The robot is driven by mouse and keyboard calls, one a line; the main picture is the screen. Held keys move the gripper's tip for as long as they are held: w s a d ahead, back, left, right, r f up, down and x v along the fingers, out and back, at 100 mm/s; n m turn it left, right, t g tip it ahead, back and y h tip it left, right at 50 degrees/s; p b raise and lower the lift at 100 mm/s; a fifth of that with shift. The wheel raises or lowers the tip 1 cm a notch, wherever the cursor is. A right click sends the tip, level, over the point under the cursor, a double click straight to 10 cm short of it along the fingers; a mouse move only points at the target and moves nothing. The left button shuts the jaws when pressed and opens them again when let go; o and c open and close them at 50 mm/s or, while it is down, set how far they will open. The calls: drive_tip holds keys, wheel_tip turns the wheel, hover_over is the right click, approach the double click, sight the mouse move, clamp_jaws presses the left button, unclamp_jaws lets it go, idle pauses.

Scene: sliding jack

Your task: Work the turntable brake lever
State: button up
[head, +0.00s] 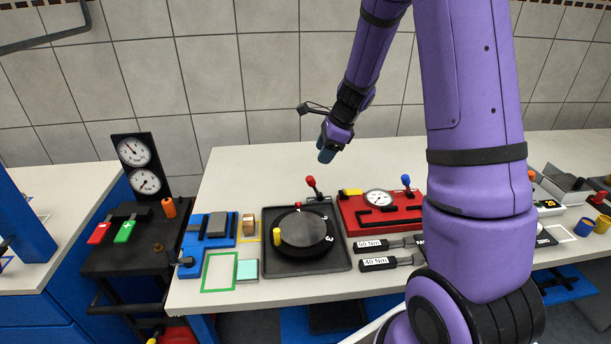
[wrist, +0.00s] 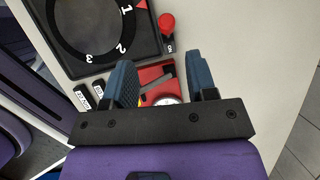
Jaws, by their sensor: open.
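The brake lever with its red knob (head: 311,181) stands at the back right corner of the black turntable base (head: 341,262). The round turntable (head: 303,229) has a yellow peg and white numbers on its ring. In the wrist view the red knob (wrist: 167,22) shows beyond my fingertips, near the base's corner, with a red pointer mark beside it. My gripper (head: 326,150) is above and behind the lever, apart from it. In the wrist view my gripper (wrist: 157,62) has its two blue fingers spread with nothing held between them.
A red fixture with a gauge (head: 378,198) and a blue-knobbed lever (head: 406,180) stands right of the turntable. Torque wrenches (head: 377,264) lie in front of it. A blue fixture (head: 210,230) and a green frame (head: 204,271) are to the left. The bench behind the turntable is clear.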

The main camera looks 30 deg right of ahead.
sight(310, 177)
drive_tip(key=shift+m, duration=0.4)
drive_tip(key=x, duration=0.8)
drive_tip(key=d+x, duration=0.1)
drive_tip(key=x, duration=0.3)
drive_tip(key=shift+w, duration=0.3)
clamp_jaws()
